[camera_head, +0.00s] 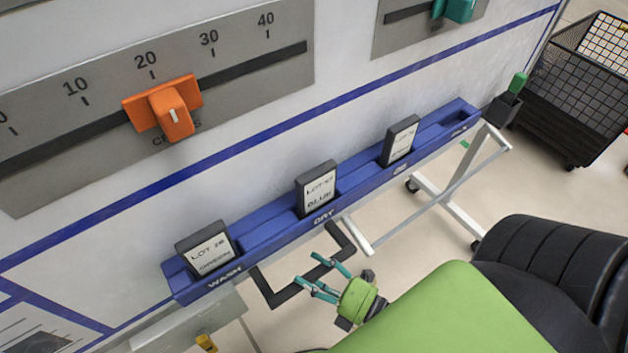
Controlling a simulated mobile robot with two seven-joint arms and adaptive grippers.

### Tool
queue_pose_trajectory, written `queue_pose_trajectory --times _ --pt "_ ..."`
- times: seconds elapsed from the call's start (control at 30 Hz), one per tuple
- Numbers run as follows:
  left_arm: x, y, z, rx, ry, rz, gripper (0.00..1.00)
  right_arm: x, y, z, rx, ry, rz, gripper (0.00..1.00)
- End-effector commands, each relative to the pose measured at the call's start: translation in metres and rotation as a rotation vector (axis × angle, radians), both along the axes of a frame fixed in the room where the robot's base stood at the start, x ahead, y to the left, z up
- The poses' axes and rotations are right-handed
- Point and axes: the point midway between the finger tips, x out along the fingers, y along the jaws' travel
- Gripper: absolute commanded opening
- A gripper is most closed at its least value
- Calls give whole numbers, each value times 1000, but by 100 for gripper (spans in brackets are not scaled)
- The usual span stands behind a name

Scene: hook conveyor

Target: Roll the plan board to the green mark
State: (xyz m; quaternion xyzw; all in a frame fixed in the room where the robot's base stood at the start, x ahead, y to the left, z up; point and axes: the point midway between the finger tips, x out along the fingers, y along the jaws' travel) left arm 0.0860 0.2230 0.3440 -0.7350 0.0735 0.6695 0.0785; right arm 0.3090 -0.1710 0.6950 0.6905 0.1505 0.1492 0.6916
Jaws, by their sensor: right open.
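The plan board (110,215) is a large white panel with blue lines, filling the left and upper view. A blue tray (270,224) runs along its lower edge, and a white frame with casters (447,203) shows under it. A black U-shaped handle (281,300) sticks out below the tray. My right gripper (306,269) has teal fingers, open, which overlap the handle's outer bar in the picture. I cannot tell whether the bar lies between them or below them. A small green patch (464,145) shows by the tray's right end; I cannot tell if it is the mark. My left gripper is not in view.
Three dark label blocks (318,188) stand in the tray. An orange slider (170,112) sits just past 20 on a grey scale (240,30). A black mesh cart (580,100) stands at the upper right. Pale floor (400,235) shows clear beyond the tray.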

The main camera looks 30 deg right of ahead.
Motion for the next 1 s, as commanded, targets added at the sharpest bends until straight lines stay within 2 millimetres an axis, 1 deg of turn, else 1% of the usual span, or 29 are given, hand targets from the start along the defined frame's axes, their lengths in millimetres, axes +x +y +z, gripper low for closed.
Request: queue_pose_trajectory --times 0.13,0.23,0.5,0.6,0.7,0.83,1.0 --pt "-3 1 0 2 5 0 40 -5 -2 0 0 1 0 57" --pt "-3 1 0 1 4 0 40 -17 -7 -1 0 3 0 57" --pt "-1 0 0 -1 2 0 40 -69 -31 -1 0 5 -1 57" --pt "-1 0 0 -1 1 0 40 -86 -39 -1 -1 4 -1 57" --pt "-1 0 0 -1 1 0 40 -98 -45 0 -1 2 -1 57" --pt "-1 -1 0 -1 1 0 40 -108 -49 0 0 1 0 57" --pt "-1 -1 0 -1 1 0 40 -110 -50 0 -1 0 0 57"
